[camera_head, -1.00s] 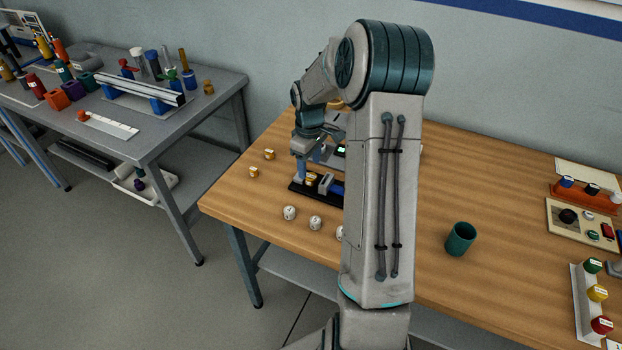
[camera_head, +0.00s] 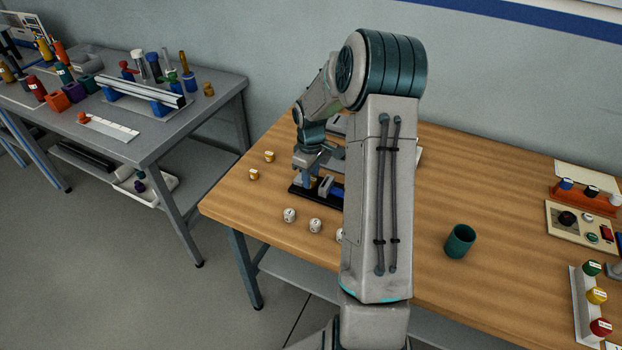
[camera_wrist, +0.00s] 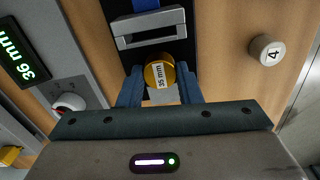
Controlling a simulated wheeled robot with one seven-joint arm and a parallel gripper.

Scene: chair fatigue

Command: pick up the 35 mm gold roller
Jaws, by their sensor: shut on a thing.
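The gold roller (camera_wrist: 159,72), marked "35 mm", sits between the two blue fingers of my gripper (camera_wrist: 160,88) in the wrist view. The fingers are shut on its sides. In the head view my gripper (camera_head: 305,180) is low over the left end of a black fixture (camera_head: 299,192) on the wooden table, and the roller there is hidden behind it. A grey block (camera_wrist: 150,30) of the fixture stands just beyond the roller in the wrist view. I cannot tell whether the roller still touches the fixture.
A display (camera_wrist: 22,55) reads "36 mm" beside a red-and-white knob (camera_wrist: 70,103). Two other gold rollers (camera_head: 269,156) lie to the left. White numbered rollers (camera_head: 315,225) stand in front, one also in the wrist view (camera_wrist: 267,50). A green cup (camera_head: 460,241) stands right.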

